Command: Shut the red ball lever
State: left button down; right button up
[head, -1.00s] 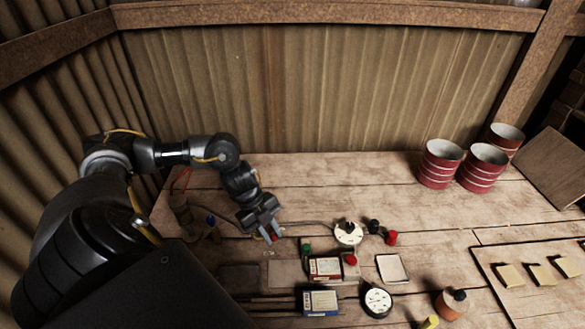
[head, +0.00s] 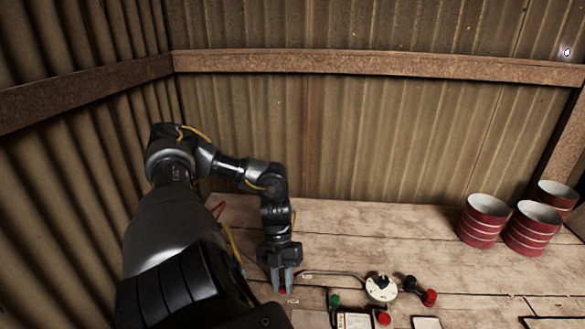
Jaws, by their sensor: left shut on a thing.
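My left gripper (head: 283,281) points down over the front of the wooden bench, its fingers shut on a small red piece (head: 283,291). This looks like the red ball of the lever, mostly hidden by the fingers. A thin dark rod (head: 335,274) runs from beside the fingers towards a white round dial (head: 381,289). Whether it joins the red ball cannot be told. My right gripper is not in view.
Right of the dial are a black knob (head: 410,283) and a red knob (head: 430,298). A green knob (head: 335,300) and another red knob (head: 384,319) stand in front. The bench (head: 370,228) behind the dial is clear.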

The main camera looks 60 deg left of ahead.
pick_arm(q)
jog(key=shift+s+a+m, duration=0.1)
jog(key=shift+m, duration=0.3)
jog(key=c, duration=1.3)
grip_release()
jog(key=shift+o, duration=0.2)
jog(key=b+v, duration=0.2)
jog(key=v, duration=0.8)
jog(key=shift+w+r, duration=0.2)
jog(key=shift+r, duration=0.15)
jog(key=shift+f, duration=0.1)
jog(key=p+x, duration=0.2)
jog(key=x, duration=0.8)
jog(key=shift+s+f, duration=0.2)
jog(key=shift+f, duration=0.05)
